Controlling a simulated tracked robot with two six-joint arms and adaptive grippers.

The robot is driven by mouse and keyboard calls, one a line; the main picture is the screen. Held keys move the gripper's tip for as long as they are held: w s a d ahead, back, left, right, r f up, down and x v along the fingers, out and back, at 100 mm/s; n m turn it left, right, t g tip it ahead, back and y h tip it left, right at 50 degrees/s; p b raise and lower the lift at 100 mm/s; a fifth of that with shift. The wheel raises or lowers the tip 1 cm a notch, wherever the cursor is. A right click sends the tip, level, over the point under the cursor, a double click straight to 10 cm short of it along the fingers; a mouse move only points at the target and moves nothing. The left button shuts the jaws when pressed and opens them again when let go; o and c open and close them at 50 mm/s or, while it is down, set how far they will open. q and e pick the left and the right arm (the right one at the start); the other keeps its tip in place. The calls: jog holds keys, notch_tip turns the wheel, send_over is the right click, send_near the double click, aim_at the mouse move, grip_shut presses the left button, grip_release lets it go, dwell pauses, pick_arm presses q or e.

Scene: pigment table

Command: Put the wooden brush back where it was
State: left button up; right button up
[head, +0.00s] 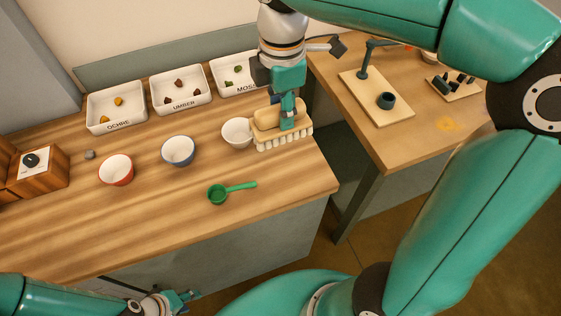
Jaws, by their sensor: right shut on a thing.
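The wooden brush (267,120) has a tan wooden body and a row of pale bristles pointing down. It is near the right end of the wooden table (280,180), just right of a white bowl (236,132), which it partly overlaps in the view. My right gripper (289,122) is shut on the brush from above and hides part of its body. I cannot tell whether the bristles touch the tabletop. My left gripper (182,299) is low at the bottom edge, in front of the table and away from the brush; its finger gap is unclear.
White trays marked ochre (119,126), umber (182,105) and moss stand along the back. A red bowl (116,170), a blue bowl (178,151) and a green scoop (218,194) are on the table. A gap separates it from a second table (405,150) at the right.

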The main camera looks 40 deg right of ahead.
aim_at(287, 131)
jog(key=shift+s+d+f, duration=0.1)
jog(key=shift+s+f, duration=0.05)
jog(key=shift+f, duration=2.8)
jog(key=shift+s+d+f, duration=0.1)
jog(key=shift+f, duration=2.9)
jog(key=shift+s+d+f, duration=0.1)
jog(key=shift+s+f, duration=0.05)
jog(key=shift+f, duration=2.8)
jog(key=o, duration=1.1)
jog(key=shift+f, duration=0.1)
notch_tip(287, 131, up, 12)
jog(key=shift+r, duration=0.15)
